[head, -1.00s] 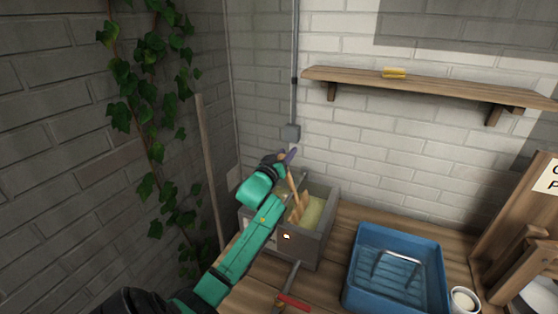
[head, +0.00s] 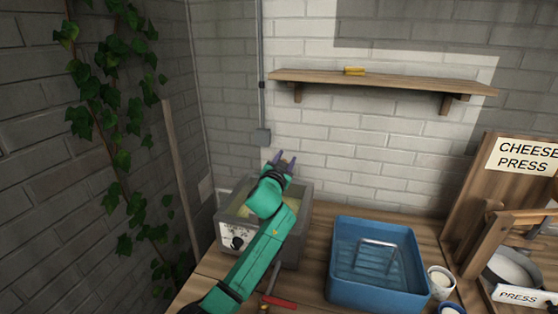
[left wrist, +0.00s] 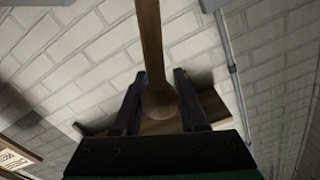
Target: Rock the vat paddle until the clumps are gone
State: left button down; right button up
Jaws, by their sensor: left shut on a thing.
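My left arm covers much of the vat, so I cannot tell whether clumps are there. My left gripper (head: 283,160) is above the vat's back right part. In the left wrist view its fingers (left wrist: 160,100) are shut around the wooden paddle handle (left wrist: 151,45), near its round knob. The paddle is hidden by my arm in the head view. My right gripper is not in view.
A blue tub (head: 345,285) with a metal rack stands right of the vat, with a white cup (head: 441,281) beside it. The cheese press (head: 480,200) is at the far right. A red-handled tool (head: 281,302) lies in front. A wall shelf (head: 380,82) hangs above.

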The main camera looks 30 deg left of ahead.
pick_arm(q)
jog(key=shift+w+d+f+m, duration=0.1)
jog(key=shift+d+f+m, duration=0.2)
jog(key=shift+d, duration=0.1)
jog(key=shift+c, duration=2.2)
grip_release()
jog(key=b+v, duration=0.3)
jog(key=v, duration=1.1)
jog(key=shift+s, duration=0.3)
jog(key=shift+r, duration=0.1)
